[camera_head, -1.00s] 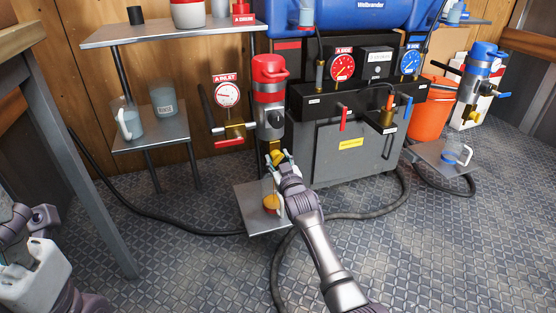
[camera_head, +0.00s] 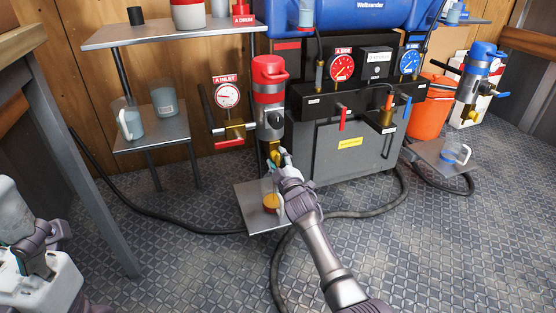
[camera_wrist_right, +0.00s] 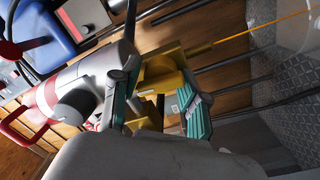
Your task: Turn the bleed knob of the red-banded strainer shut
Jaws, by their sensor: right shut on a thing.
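The red-banded strainer (camera_head: 270,95) stands upright left of the grey machine, with a red cap and a dark round part on its front. Its yellow bleed knob (camera_head: 273,154) is at the bottom end. My right gripper (camera_head: 281,158) is shut on this knob. In the right wrist view the teal fingers (camera_wrist_right: 160,112) lie on both sides of the yellow knob (camera_wrist_right: 160,75), partly covering it. A thin orange stream (camera_wrist_right: 262,27) runs from the yellow fitting. My left arm (camera_head: 35,262) shows at the lower left; its fingers cannot be made out.
A clear cup with orange contents (camera_head: 271,203) stands on a small plate (camera_head: 252,222) below the strainer. A red-handled valve (camera_head: 229,143) and gauge (camera_head: 227,95) are close on the left. A blue-banded strainer (camera_head: 478,70) is far right. Hoses lie on the floor.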

